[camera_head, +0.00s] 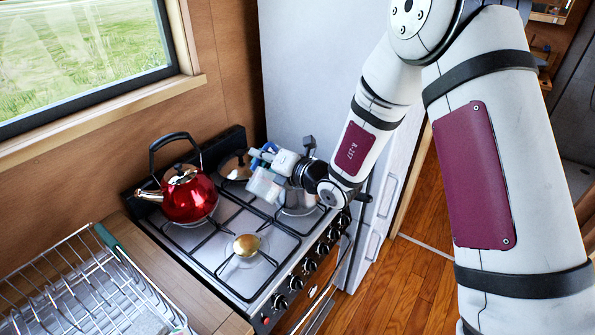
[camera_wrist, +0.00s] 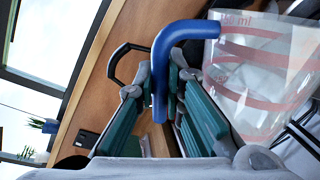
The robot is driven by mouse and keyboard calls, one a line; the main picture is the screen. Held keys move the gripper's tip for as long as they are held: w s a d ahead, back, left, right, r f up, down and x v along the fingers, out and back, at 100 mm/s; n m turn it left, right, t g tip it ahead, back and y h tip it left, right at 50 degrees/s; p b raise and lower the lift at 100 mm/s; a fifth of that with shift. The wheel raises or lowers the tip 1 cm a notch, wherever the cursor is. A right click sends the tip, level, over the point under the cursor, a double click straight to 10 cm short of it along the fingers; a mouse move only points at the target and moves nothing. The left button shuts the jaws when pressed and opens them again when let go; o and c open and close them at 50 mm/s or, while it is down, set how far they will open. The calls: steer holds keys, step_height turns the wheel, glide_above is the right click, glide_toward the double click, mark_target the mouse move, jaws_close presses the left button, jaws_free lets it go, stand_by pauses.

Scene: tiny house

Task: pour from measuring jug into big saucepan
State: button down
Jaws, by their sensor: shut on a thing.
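My gripper (camera_wrist: 166,90) is shut on the blue handle of the clear measuring jug (camera_wrist: 262,75), which has red markings. In the head view, my gripper (camera_head: 272,158) reaches in from the right and holds the jug (camera_head: 264,186) above the back right part of the stove. The jug looks tilted, but how far I cannot tell. Whether it holds anything is unclear. A greyish round shape (camera_head: 300,204) below my wrist may be the big saucepan. My arm and the jug partly hide it, so I cannot tell for sure.
A red kettle (camera_head: 190,197) stands on the stove (camera_head: 215,270), left of the jug. The front burner (camera_head: 246,246) is bare. A wire dish rack (camera_head: 85,290) is at the lower left. A tall white cabinet (camera_head: 315,65) stands behind my gripper.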

mark_target(254, 170)
steer(key=shift+w+d, duration=0.1)
steer(key=shift+w, duration=0.05)
stand_by(0.4)
steer(key=s+a+n+p, duration=0.1)
steer(key=s+f+n+p, duration=0.1)
steer(key=s+p, duration=0.1)
steer(key=shift+a+f+n+t, duration=0.2)
steer(key=shift+a+n+t, duration=0.1)
steer(key=shift+a+t, duration=0.1)
steer(key=shift+w+f, duration=0.3)
steer(key=shift+f, duration=0.05)
steer(key=shift+s+a+f+n+p, duration=0.45)
steer(key=shift+s+f+n, duration=0.25)
steer(key=shift+f, duration=0.2)
steer(key=s+a+f+n+t+p, duration=0.1)
steer(key=s+a+f+n+p, duration=0.1)
steer(key=f+n, duration=0.4)
steer(key=shift+s+a+f+n+t, duration=0.3)
steer(key=shift+s+a+f, duration=0.65)
steer(key=shift+f, duration=0.9)
steer(key=shift+s+d, duration=0.1)
steer(key=shift+d, duration=0.05)
